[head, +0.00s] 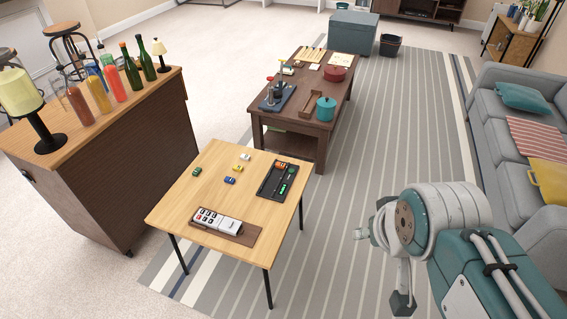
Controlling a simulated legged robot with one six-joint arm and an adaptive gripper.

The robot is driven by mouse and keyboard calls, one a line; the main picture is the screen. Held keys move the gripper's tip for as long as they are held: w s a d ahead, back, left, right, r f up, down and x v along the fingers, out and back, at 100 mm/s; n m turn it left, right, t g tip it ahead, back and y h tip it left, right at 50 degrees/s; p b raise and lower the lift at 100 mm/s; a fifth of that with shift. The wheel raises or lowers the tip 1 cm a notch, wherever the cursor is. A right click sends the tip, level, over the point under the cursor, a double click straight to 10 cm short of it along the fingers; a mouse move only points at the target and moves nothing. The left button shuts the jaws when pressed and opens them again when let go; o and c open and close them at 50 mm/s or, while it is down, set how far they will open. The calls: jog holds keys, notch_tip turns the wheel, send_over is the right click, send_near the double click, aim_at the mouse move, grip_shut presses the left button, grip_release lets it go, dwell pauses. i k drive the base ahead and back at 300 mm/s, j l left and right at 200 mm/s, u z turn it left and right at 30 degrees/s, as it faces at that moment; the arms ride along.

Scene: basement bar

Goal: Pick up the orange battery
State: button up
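A small orange item (280,166), which looks like the orange battery, lies at the far end of the black tray (263,191) on the light wooden table (190,196). It is too small to make out clearly. A green item (284,188) and other small things lie in the same tray. My gripper (402,299) appears to be at the end of my arm at the lower right, off the table's right side and apart from the tray. Its fingers are not clear, and I cannot tell whether it is open.
Small toy cars (230,180) and a brown tray (241,238) with white blocks share the table. A dark coffee table (311,128) stands behind. A wooden cabinet (125,163) with bottles and a lamp is at left. A grey sofa (490,107) is at right. Striped rug lies between.

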aim_at(282, 165)
jog(key=i+l+u, duration=0.3)
jog(key=l, duration=0.35)
jog(key=i+l+u, duration=0.1)
jog(key=i+l, duration=0.15)
jog(key=i+l+u, duration=0.15)
jog(key=l, duration=0.35)
jog(key=i+l+u, duration=0.15)
jog(key=l, duration=0.25)
jog(key=i+l+u, duration=0.2)
jog(key=i, duration=0.3)
jog(key=i+l+u, duration=0.2)
jog(key=i, duration=0.25)
jog(key=i+j, duration=0.1)
jog(key=i, duration=0.25)
